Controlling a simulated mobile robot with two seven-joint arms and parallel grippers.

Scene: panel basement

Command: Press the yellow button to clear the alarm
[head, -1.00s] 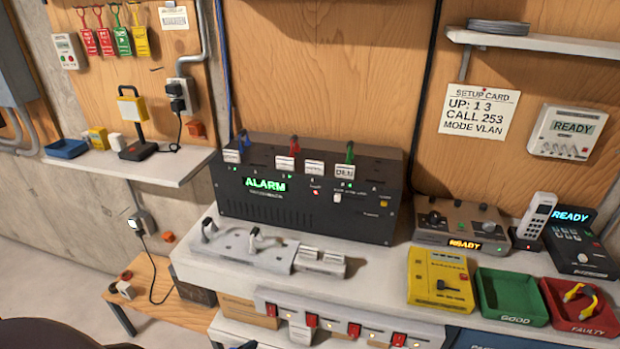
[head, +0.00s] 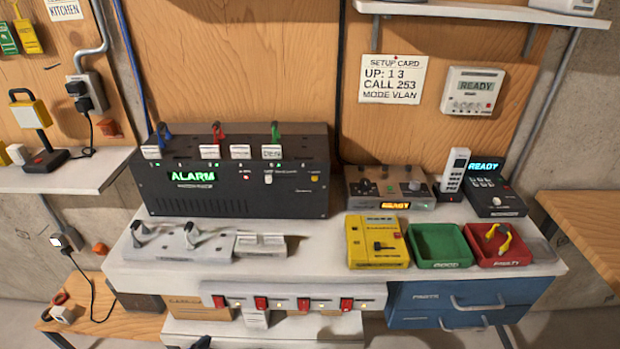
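The black alarm box (head: 235,200) stands on the white bench against the wooden panel. Its green display (head: 193,177) reads ALARM. A small yellow button (head: 315,178) sits at the right end of its front face, with a white button (head: 268,179) and a small red light (head: 246,178) to its left. Blue, red and green levers or plugs stand on the box top, above white labels. Nothing covers the yellow button. Neither of my grippers can be made out in the head view.
On the bench (head: 310,255) are a grey plug plate (head: 180,243), a grey READY unit (head: 390,188), a yellow box (head: 376,241), a green tray (head: 440,262), a red tray (head: 498,262) and a phone (head: 453,170). A red-switch strip (head: 285,297) runs along the front. Bench space before the alarm box is partly clear.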

